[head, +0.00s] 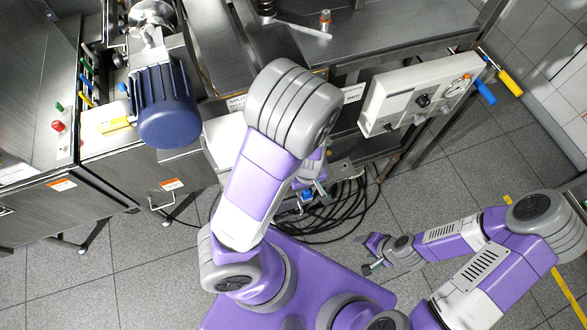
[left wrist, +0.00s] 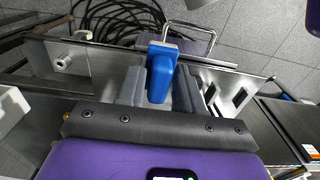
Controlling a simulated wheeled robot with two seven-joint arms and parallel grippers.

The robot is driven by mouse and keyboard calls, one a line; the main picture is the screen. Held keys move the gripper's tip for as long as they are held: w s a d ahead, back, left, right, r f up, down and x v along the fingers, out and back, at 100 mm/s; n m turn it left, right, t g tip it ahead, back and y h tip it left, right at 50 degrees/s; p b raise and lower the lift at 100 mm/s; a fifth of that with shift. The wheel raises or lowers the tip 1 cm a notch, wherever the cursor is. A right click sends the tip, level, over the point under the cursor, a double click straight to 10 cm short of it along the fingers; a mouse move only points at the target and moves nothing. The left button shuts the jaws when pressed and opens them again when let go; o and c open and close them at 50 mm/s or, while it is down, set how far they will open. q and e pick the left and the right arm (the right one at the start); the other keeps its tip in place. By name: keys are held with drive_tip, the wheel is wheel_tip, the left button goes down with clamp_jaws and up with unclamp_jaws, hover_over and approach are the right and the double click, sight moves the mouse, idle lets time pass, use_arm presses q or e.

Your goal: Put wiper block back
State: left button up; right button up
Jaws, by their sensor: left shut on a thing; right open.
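A blue block (left wrist: 160,75), which I take to be the wiper block, sits between the two grey fingers of my left gripper (left wrist: 158,88) in the left wrist view. The gripper is shut on it. The block's lower part is hidden. In the head view, a small blue patch (head: 307,195) shows at my left gripper (head: 311,191), partly hidden behind my left arm, close to the machine's front. My right gripper (head: 374,257) is open and empty, low over the floor at the right.
Black cables (head: 335,212) lie coiled on the floor below the machine. A white control panel (head: 420,92) with knobs juts out at the right. A blue motor (head: 166,103) stands at the left. A metal plate with slots (left wrist: 235,88) is beside the left gripper. Tiled floor at the right is mostly clear.

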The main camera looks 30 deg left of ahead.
use_arm(q)
drive_tip(key=w+a, duration=0.2)
drive_tip(key=w+a+f, duration=0.1)
drive_tip(key=w+a, duration=0.1)
drive_tip(key=a, duration=0.1)
drive_tip(key=w+a+f, duration=0.1)
drive_tip(key=w+a, duration=0.1)
drive_tip(key=shift+w+a+f+b, duration=0.2)
drive_tip(key=shift+a+f+b, duration=0.1)
drive_tip(key=shift+b, duration=0.1)
drive_tip(key=shift+f, duration=0.55)
wheel_tip(320, 180, down, 3)
drive_tip(key=shift+f+b, duration=0.1)
drive_tip(key=shift+b, duration=0.3)
drive_tip(key=shift+w+a+f, duration=0.1)
drive_tip(key=shift+w, duration=0.05)
drive_tip(key=o, duration=1.1)
drive_tip(key=shift+c, duration=0.2)
